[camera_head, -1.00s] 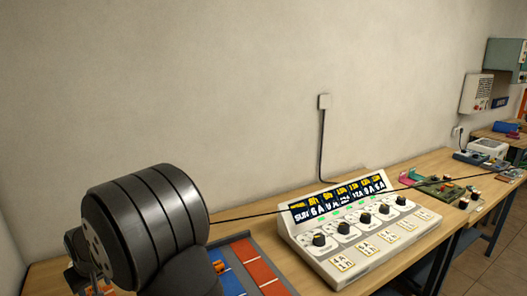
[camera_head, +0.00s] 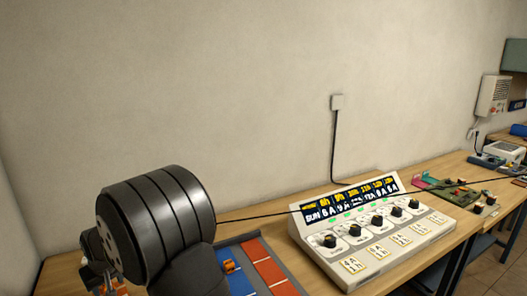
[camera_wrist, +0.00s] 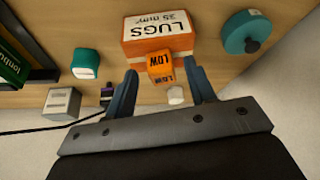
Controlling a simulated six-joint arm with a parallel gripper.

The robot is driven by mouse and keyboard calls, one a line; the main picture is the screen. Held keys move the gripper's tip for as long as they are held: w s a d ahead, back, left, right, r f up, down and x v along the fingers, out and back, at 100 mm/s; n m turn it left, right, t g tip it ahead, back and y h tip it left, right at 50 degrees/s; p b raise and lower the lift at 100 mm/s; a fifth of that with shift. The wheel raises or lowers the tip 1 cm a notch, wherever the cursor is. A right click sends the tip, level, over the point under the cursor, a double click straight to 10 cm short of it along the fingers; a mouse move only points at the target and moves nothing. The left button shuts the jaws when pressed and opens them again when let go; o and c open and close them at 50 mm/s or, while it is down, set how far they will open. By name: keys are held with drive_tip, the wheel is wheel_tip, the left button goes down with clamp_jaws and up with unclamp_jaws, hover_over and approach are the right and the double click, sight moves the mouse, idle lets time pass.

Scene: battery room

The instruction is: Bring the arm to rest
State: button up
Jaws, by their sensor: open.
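My gripper (camera_wrist: 163,73) is open in the wrist view, its two blue-grey fingers apart. A small orange box marked LOW (camera_wrist: 160,62) shows between the fingertips, against a larger orange and white LUGS box (camera_wrist: 158,36). I cannot tell whether either finger touches the small box. In the head view my dark arm joint fills the lower left and hides most of the gripper.
A white control panel with several knobs (camera_head: 375,232) stands on the wooden bench (camera_head: 255,215). A grey tray with blue and red strips (camera_head: 272,258) lies left of it. A black cable crosses the bench. The wrist view shows a teal reel (camera_wrist: 246,34), a teal-and-white box (camera_wrist: 86,63) and a grey box (camera_wrist: 62,102).

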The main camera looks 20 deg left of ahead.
drive_tip(key=shift+x, duration=0.95)
wheel_tip(320, 180, up, 5)
drive_tip(key=shift+w+d+f, duration=0.1)
drive_tip(key=shift+w+d, duration=0.05)
drive_tip(key=shift+d, duration=0.05)
drive_tip(key=w+d+r, duration=0.7)
drive_tip(key=d, duration=0.3)
drive_tip(key=w+a+f+m, duration=0.1)
drive_tip(key=w+a+f, duration=0.1)
drive_tip(key=w+a, duration=0.2)
drive_tip(key=w+a+f+m, duration=0.1)
drive_tip(key=w+a+f, duration=0.2)
drive_tip(key=a, duration=0.5)
drive_tip(key=w+a+f+m+t, duration=0.1)
drive_tip(key=w+a+f, duration=0.2)
drive_tip(key=w+a, duration=0.2)
drive_tip(key=shift+w+a+f+h, duration=0.25)
drive_tip(key=shift+w+a+h, duration=0.05)
drive_tip(key=shift+w+a, duration=0.15)
drive_tip(key=shift+o, duration=0.2)
